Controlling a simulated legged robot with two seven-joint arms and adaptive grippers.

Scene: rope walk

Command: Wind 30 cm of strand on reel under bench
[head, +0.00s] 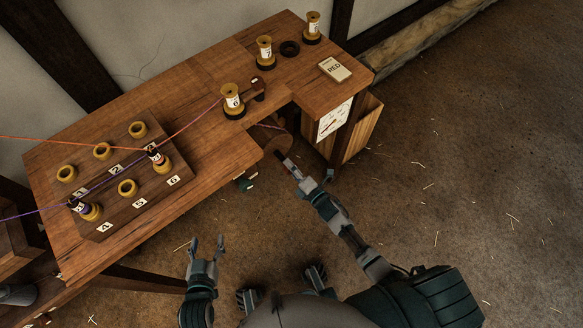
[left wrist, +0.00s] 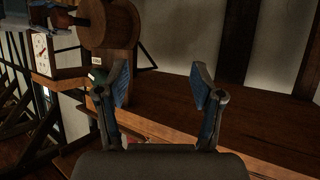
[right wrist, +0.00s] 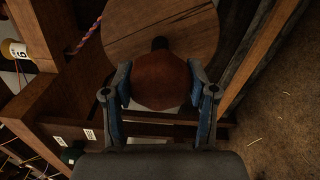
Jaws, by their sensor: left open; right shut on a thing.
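The wooden reel (head: 272,139) sits in the notch at the bench's front edge, below its top. Its round face (right wrist: 165,25) fills the top of the right wrist view, with a reddish-brown crank knob (right wrist: 160,82) before it. My right gripper (head: 287,163) is shut on this knob, one finger on each side. A twisted red and blue strand (right wrist: 88,36) runs toward the reel. My left gripper (head: 207,243) is open and empty, low in front of the bench. The reel also shows in the left wrist view (left wrist: 108,24), beyond the left fingers.
The bench (head: 200,75) carries yellow spools 6 (head: 232,100), 7 (head: 265,52) and another at the far end, plus a RED card (head: 335,69). A numbered board (head: 120,215) holds several rings, with orange and purple strands crossing it. A dial (head: 334,120) is right of the reel. Straw-strewn floor is clear at right.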

